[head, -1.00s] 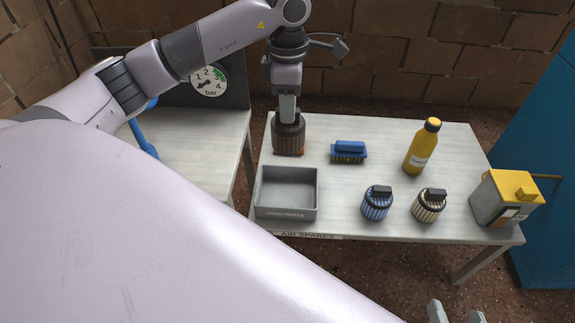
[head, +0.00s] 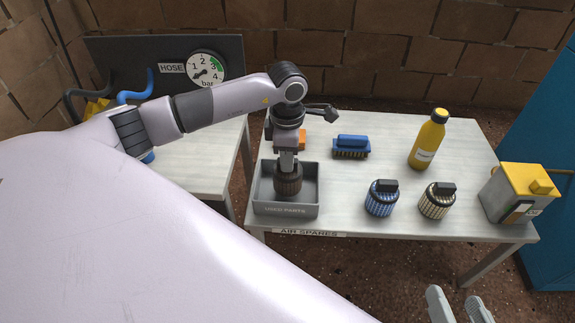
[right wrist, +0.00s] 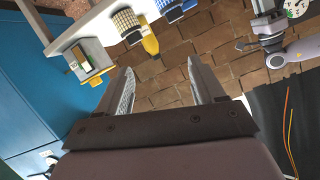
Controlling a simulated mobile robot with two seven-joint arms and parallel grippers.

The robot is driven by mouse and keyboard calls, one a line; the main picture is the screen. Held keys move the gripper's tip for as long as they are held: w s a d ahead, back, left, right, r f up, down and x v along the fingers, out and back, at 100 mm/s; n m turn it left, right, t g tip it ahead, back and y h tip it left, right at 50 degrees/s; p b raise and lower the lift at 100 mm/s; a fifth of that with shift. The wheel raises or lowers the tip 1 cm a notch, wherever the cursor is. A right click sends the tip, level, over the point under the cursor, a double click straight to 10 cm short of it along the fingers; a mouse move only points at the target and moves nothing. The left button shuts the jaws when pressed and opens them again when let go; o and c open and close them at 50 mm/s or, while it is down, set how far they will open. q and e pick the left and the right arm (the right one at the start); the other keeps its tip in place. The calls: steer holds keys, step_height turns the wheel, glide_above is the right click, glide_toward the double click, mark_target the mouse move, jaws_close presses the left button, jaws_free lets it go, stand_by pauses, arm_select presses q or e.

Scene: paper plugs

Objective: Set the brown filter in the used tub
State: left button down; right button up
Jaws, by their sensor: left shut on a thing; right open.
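The brown filter (head: 288,183) is a dark, ribbed cylinder, held upright in my left gripper (head: 288,166) in the head view. The gripper is shut on its top. The filter is within the outline of the grey used tub (head: 285,211), an open box with lettering on its front wall. I cannot tell whether the filter touches the tub floor. My right gripper (head: 460,306) is open and empty, off the front of the table at lower right. Its two fingers also show apart in the right wrist view (right wrist: 160,88).
Something orange (head: 301,141) is partly hidden behind my left gripper. The table middle is clear.

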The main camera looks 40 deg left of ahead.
arm_select(q)
step_height(320, 180, down, 2)
steer(key=shift+f, duration=0.2)
steer(key=shift+r, duration=0.1)
arm_select(e)
steer(key=shift+d, duration=0.25)
steer(key=shift+f, duration=0.1)
arm_select(q)
steer(key=shift+f+b, duration=0.2)
steer(key=shift+b, duration=0.1)
steer(key=c, duration=1)
jaws_free()
steer(key=shift+c, duration=0.2)
steer(key=shift+o, duration=0.3)
arm_select(e)
steer(key=shift+r+t, duration=0.25)
steer(key=shift+t, duration=0.05)
arm_select(q)
steer(key=shift+r, duration=0.15)
